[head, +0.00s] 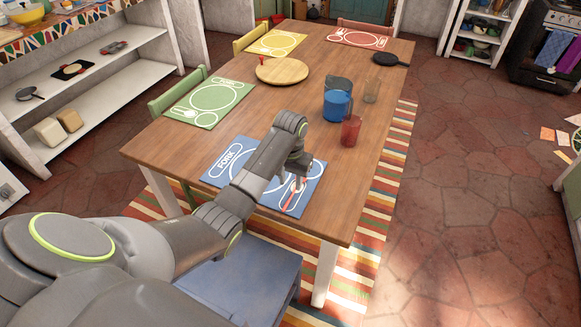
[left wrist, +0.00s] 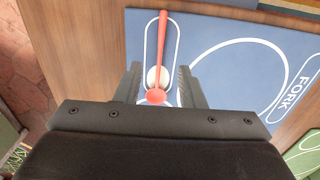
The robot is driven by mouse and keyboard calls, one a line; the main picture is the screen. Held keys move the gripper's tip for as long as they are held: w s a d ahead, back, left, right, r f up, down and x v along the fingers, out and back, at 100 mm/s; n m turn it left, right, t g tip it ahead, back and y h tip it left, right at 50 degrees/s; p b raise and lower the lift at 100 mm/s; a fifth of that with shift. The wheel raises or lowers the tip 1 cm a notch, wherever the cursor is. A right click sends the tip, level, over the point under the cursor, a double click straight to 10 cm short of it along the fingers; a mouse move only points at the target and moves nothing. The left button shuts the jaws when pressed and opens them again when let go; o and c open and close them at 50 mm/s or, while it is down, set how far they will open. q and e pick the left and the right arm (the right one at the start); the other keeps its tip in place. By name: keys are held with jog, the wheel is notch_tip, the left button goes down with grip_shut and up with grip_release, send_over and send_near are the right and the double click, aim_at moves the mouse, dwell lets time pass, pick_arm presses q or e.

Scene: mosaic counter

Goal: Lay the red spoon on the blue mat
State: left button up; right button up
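The red spoon (head: 290,200) lies on the right part of the blue mat (head: 315,177), near the table's front. In the left wrist view the red spoon (left wrist: 167,45) lies over the white spoon outline on the blue mat (left wrist: 210,28), its round bowl end nearest the gripper. My left gripper (head: 300,181) is low over the mat at the spoon. In the left wrist view my left gripper (left wrist: 160,85) has its fingers apart, one on each side of the spoon, with gaps visible. My forearm hides part of the mat. My right gripper is not in view.
A blue mug (head: 337,106), a red cup (head: 351,131) and a clear glass (head: 372,90) stand right of centre on the wooden table. A round wooden board (head: 282,71), a green mat (head: 211,103) and a black pan (head: 389,59) are farther off. A blue chair (head: 240,285) stands in front.

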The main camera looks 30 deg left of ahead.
aim_at(290, 196)
pick_arm(q)
notch_tip(290, 196, up, 6)
dwell(0.7)
